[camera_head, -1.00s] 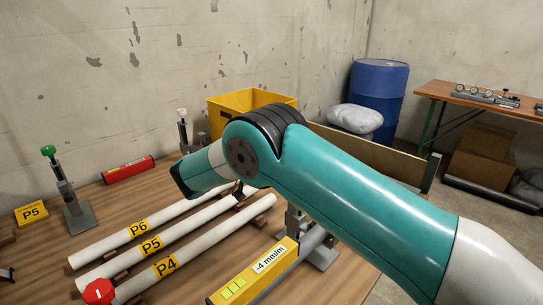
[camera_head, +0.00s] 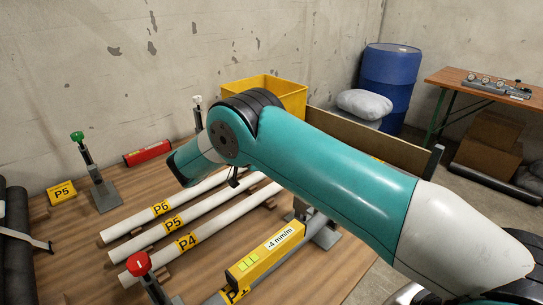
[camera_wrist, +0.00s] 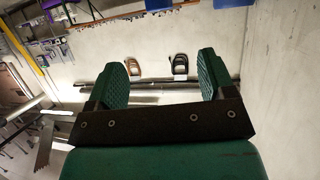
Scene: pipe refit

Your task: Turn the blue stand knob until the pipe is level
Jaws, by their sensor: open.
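A grey pipe (camera_head: 213,300) labelled P1 lies at the bottom middle of the head view. A yellow level (camera_head: 262,259) sits on it and reads -4 mm/m. A grey stand (camera_head: 325,232) shows at its far end, partly behind my arm; its knob is hidden. No blue knob shows. Other stands carry a red knob (camera_head: 138,263), a green knob (camera_head: 77,136) and a white knob (camera_head: 197,100). My gripper (camera_wrist: 163,80) is open and empty in the wrist view, facing away from the pipe.
White pipes P6, P5 and P4 (camera_head: 207,232) lie on the wooden table (camera_head: 85,240). A red level (camera_head: 147,153) and a yellow P5 sign (camera_head: 62,192) lie near the wall. A yellow bin (camera_head: 290,95) stands behind my arm. A blue barrel (camera_head: 389,80) stands farther back.

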